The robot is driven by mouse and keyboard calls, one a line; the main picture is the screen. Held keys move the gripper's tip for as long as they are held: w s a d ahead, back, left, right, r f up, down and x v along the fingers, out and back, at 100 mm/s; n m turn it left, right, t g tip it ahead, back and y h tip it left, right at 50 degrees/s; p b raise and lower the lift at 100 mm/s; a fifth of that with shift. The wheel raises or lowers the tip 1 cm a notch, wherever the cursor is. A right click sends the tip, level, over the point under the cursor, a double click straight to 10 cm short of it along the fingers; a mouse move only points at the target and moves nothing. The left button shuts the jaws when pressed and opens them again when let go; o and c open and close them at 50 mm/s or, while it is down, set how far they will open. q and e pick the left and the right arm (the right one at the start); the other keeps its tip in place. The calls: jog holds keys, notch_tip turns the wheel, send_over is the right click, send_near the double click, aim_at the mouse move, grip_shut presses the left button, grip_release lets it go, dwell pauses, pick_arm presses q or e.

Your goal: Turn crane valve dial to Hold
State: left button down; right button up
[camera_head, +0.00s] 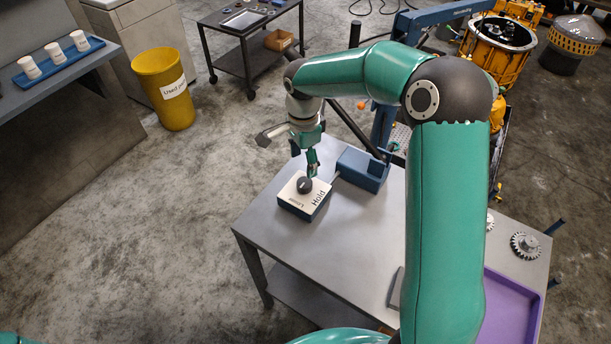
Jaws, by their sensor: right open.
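The crane valve box (295,206) is a blue block with a white top, standing at the left corner of the grey table. Its top carries the words "Lower" and "Hold". A round dark dial (304,185) sits on the top, near the back edge. My right gripper (312,174) points down at the dial with its fingertips at or just above it. It is open. I cannot tell whether the fingers touch the dial, and the dial's exact setting is too small to read. My left gripper is not in view.
A blue block (362,170) joins the valve box by a rod. A yellow bin (163,88) and a cart (243,22) stand behind.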

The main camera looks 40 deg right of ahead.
aim_at(304, 182)
notch_tip(304, 182, down, 8)
jog(key=shift+r+p, duration=0.1)
jog(key=shift+p, duration=0.5)
